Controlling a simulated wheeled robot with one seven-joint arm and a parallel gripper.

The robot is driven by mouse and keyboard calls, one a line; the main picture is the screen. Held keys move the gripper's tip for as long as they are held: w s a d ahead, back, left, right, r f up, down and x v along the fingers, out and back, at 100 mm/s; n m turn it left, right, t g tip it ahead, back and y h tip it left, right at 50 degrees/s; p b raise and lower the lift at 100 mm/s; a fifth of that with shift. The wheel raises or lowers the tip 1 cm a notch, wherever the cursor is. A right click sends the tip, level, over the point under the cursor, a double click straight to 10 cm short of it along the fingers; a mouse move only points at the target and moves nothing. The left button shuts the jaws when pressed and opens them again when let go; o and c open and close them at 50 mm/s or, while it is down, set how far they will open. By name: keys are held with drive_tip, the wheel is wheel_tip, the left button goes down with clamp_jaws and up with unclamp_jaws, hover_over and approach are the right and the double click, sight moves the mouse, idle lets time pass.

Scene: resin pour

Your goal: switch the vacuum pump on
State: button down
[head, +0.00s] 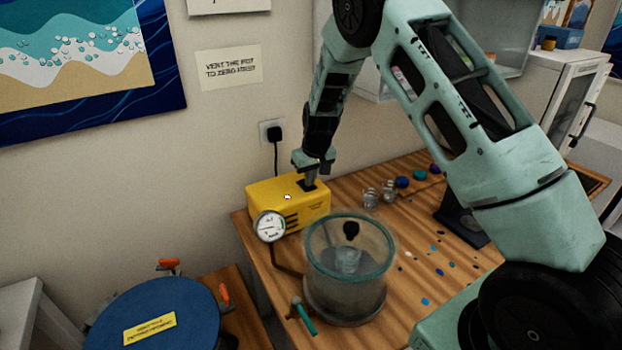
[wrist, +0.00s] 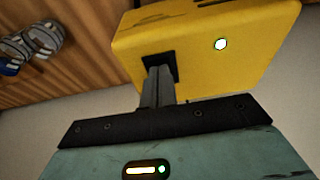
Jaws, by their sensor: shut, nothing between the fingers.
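The yellow vacuum pump (head: 262,198) stands at the back left of the wooden table, against the wall. In the wrist view the pump (wrist: 200,75) fills the upper right. My gripper (head: 309,184) points down onto the pump's top, its fingers together and empty. In the wrist view the fingertips (wrist: 158,72) meet a black square patch (wrist: 146,58) on the pump, where the switch appears to be; the fingers hide most of it. The switch's position cannot be made out.
A clear pot (head: 345,290) stands in front of the pump, with a pressure gauge (head: 270,226) beside it. Small cups (head: 371,198) and colored pots (head: 402,182) stand to the right. A blue round lid (head: 150,310) is at lower left. A black plug (head: 274,133) sits in the wall socket.

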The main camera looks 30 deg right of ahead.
drive_tip(key=shift+w+r, duration=0.2)
drive_tip(key=shift+w, duration=0.2)
drive_tip(key=shift+r+p, duration=0.45)
drive_tip(key=shift+r, duration=0.05)
drive_tip(key=p+v, duration=0.1)
drive_tip(key=v, duration=0.2)
drive_tip(key=shift+w+p, duration=0.2)
drive_tip(key=shift+p, duration=0.2)
drive_tip(key=s+r+b, duration=0.4)
drive_tip(key=r, duration=0.5)
drive_tip(key=shift+s, duration=0.4)
